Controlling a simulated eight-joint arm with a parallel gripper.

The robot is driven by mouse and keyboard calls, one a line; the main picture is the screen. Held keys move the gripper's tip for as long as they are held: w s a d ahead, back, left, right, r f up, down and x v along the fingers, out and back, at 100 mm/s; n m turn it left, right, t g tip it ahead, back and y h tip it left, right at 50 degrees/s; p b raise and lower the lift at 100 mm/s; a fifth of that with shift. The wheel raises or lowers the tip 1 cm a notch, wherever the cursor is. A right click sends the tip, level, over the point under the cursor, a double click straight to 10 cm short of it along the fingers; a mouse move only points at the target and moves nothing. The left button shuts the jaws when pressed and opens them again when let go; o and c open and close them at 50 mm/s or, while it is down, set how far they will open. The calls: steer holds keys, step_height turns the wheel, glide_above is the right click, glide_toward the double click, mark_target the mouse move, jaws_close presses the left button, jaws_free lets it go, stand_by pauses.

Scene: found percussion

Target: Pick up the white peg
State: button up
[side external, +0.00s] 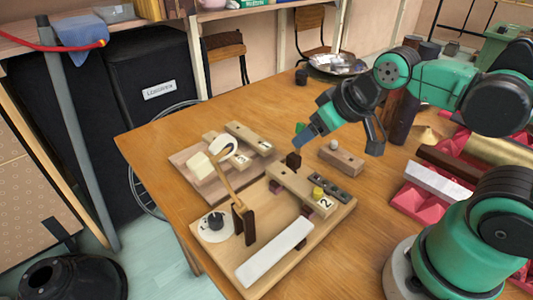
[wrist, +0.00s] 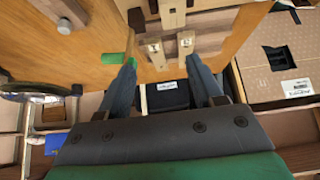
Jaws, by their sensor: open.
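A small whitish peg (side external: 333,144) stands upright on a separate wooden block (side external: 345,161) on the table, right of my gripper in the side view. In the wrist view the white peg (wrist: 64,27) shows at the upper left, on the end of its block (wrist: 66,8), outside the space between my fingers. My gripper (side external: 301,142) is tilted down toward the left, above the table, apart from the peg. In the wrist view my gripper (wrist: 160,62) has its fingers spread with nothing held between them.
A wooden board (side external: 262,282) with a mallet (side external: 222,172), a white bar (side external: 275,252) and a yellow peg (side external: 318,192) lies left and in front. A dark block (side external: 293,162) is just below my fingertips. A metal tray (side external: 338,65) stands behind. Red foam (side external: 425,204) lies right.

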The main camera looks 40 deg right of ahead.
steer(key=shift+r, duration=0.1)
step_height(320, 180, up, 5)
steer(key=m+g, duration=0.7)
glide_above(335, 141)
step_height(335, 141, down, 10)
steer(key=shift+r, duration=0.15)
steer(key=shift+a+f, duration=0.1)
steer(key=shift+f, duration=3)
jaws_close()
